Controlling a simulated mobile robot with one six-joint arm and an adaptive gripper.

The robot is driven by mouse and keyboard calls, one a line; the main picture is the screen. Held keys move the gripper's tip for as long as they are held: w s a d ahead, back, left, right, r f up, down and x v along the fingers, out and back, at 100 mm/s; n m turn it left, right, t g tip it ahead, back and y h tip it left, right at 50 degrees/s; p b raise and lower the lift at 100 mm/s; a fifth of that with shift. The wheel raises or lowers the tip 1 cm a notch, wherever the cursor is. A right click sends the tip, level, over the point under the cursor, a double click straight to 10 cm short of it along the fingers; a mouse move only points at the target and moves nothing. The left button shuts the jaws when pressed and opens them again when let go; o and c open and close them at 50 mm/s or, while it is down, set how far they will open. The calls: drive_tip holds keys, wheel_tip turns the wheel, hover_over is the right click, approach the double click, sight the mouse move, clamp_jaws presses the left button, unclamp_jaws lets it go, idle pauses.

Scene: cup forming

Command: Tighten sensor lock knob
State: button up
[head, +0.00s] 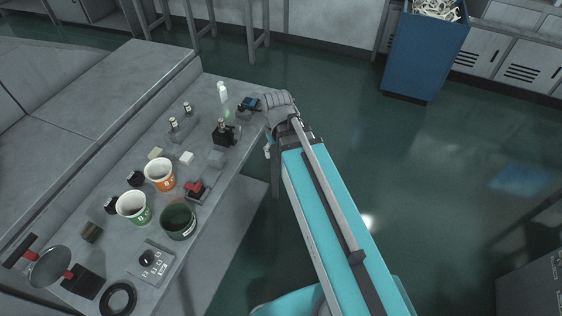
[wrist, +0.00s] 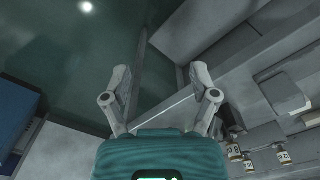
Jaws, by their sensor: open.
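My gripper (wrist: 160,84) is open in the wrist view, its two fingers wide apart with nothing between them. Beyond the fingers I see green floor and the bench edge. In the head view my arm reaches to the bench's right edge, and the fingers are mostly hidden behind it. A black block with an upright post (head: 222,132) stands on the bench left of my wrist. A plate with a round black knob (head: 148,258) lies at the near end of the bench. I cannot tell which of these carries the sensor lock knob.
The grey bench (head: 222,178) also holds an orange-marked cup (head: 160,176), a green-marked cup (head: 133,208), a dark green container (head: 178,221), a red-topped device (head: 196,190) and small bottles (head: 187,109). A blue bin (head: 424,55) stands at the back right.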

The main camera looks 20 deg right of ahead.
drive_tip(key=shift+s+d+f+m+b, duration=0.1)
drive_tip(key=shift+s+f+m+b, duration=0.2)
drive_tip(key=shift+s, duration=0.35)
drive_tip(key=shift+s+d+f+m+b, duration=0.1)
drive_tip(key=shift+s+f+m, duration=0.25)
drive_tip(key=shift+s, duration=0.3)
drive_tip(key=shift+s, duration=0.1)
drive_tip(key=shift+s+r, duration=0.1)
drive_tip(key=shift+s, duration=0.1)
idle(3.1)
